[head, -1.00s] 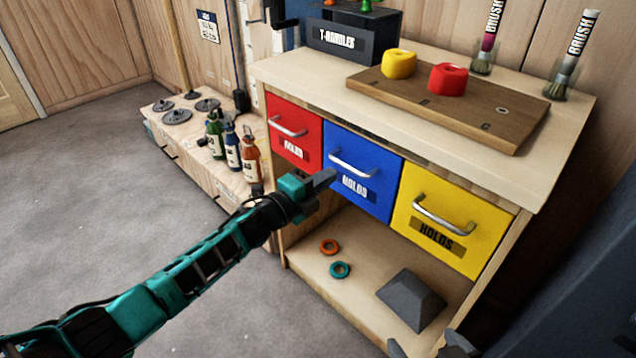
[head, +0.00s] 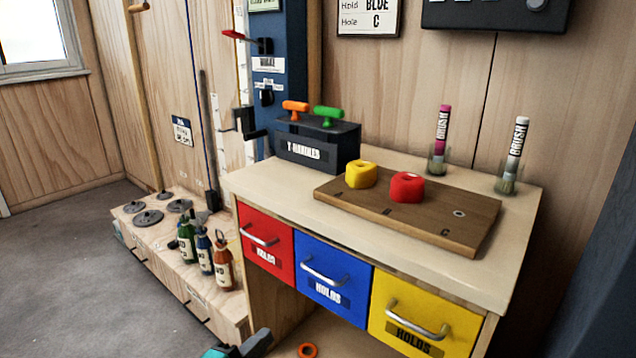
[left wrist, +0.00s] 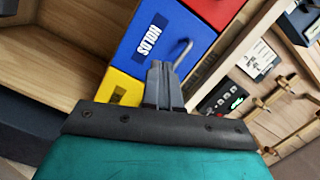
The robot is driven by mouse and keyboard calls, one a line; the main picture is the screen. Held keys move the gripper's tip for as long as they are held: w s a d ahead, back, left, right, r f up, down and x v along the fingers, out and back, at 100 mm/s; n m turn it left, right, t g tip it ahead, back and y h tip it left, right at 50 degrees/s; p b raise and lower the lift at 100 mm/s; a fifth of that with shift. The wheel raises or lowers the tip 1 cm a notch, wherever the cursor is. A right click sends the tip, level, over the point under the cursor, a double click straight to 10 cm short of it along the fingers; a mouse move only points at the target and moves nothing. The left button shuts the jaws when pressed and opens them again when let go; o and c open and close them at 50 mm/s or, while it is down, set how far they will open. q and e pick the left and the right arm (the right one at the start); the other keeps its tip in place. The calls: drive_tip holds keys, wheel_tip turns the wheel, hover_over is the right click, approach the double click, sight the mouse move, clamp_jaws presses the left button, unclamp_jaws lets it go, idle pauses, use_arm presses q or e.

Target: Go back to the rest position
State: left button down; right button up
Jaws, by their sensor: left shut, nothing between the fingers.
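My left gripper (head: 258,342) shows at the bottom edge of the head view, in front of the workbench and below the red drawer (head: 266,250). Its fingers are together and empty. In the left wrist view the closed fingers (left wrist: 163,85) point toward the blue drawer (left wrist: 150,30), with the yellow drawer (left wrist: 120,88) beside it. Most of my left arm is outside the head view. My right gripper is not in view.
The blue drawer (head: 332,285) and the yellow drawer (head: 420,318) are shut. A yellow hold (head: 361,174) and a red hold (head: 407,187) sit on the wooden board (head: 440,222). Several bottles (head: 205,252) stand on the low bench at left. Grey floor (head: 70,260) is clear.

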use_arm(q)
drive_tip(key=s+a+f+n+g+y, duration=0.1)
drive_tip(key=s+f+n+g+y, duration=0.15)
drive_tip(key=s+n, duration=0.6)
drive_tip(key=s+a+f+n+g+y, duration=0.1)
drive_tip(key=s+a+f+n+y, duration=0.15)
drive_tip(key=s+n, duration=0.6)
wheel_tip(320, 180, up, 10)
drive_tip(key=s+a+y+p, duration=0.1)
drive_tip(key=s+a+p, duration=0.1)
drive_tip(key=p, duration=1.3)
drive_tip(key=shift+a+r+g+y+p, duration=0.2)
drive_tip(key=shift+g+y+p, duration=0.1)
drive_tip(key=shift+g+p, duration=0.1)
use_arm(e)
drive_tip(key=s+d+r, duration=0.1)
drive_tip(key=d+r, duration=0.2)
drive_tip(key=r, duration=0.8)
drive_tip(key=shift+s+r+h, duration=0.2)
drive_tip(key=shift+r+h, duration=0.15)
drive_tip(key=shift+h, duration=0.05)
